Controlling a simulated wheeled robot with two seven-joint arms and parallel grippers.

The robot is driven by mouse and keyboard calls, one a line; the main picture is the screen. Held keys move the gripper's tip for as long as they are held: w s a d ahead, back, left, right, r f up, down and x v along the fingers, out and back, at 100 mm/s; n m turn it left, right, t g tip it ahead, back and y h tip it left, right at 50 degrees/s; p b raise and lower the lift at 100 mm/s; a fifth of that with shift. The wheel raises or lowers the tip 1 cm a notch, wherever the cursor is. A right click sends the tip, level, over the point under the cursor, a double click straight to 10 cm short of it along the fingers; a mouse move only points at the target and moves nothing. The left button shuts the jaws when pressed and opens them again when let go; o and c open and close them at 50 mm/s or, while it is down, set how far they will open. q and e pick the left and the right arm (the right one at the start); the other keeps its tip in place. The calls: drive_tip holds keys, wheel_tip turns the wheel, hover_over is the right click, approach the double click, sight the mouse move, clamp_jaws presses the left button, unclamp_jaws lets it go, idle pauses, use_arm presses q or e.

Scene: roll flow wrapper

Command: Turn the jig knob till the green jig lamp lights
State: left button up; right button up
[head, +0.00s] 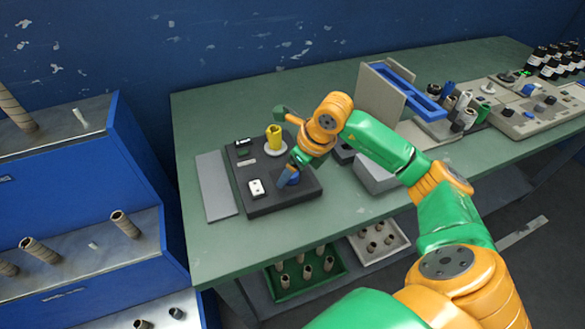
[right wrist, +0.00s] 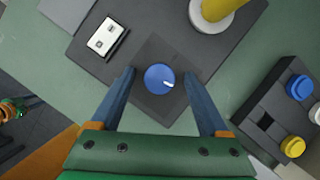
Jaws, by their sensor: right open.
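The blue jig knob (right wrist: 161,79) with a white pointer mark sits on a dark square plate of the black jig base (head: 270,208). In the right wrist view the mark points to the lower right. My right gripper (right wrist: 160,75) is open, with one finger on each side of the knob and a gap on both sides. In the head view the knob (head: 292,178) is partly hidden by my right gripper (head: 290,172). A small dark block with a greenish spot (head: 243,143) stands at the jig's back left; I cannot tell whether it is a lit lamp. My left gripper is not in view.
A yellow cylinder (head: 274,138) on a white disc and a white switch box (head: 256,188) stand on the jig close to the knob. A button box (right wrist: 290,110) with blue and yellow buttons lies to the right. A grey plate (head: 214,187) lies left.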

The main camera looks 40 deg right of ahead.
drive_tip(key=shift+s, duration=0.1)
clamp_jaws()
drive_tip(key=shift+d+n+y+b, duration=0.1)
drive_tip(key=shift+n+y+b, duration=0.35)
drive_tip(key=shift+n, duration=0.55)
drive_tip(key=shift+r+n+g+y, duration=0.1)
drive_tip(key=shift+n+g+y, duration=0.45)
drive_tip(key=shift+n, duration=1.25)
unclamp_jaws()
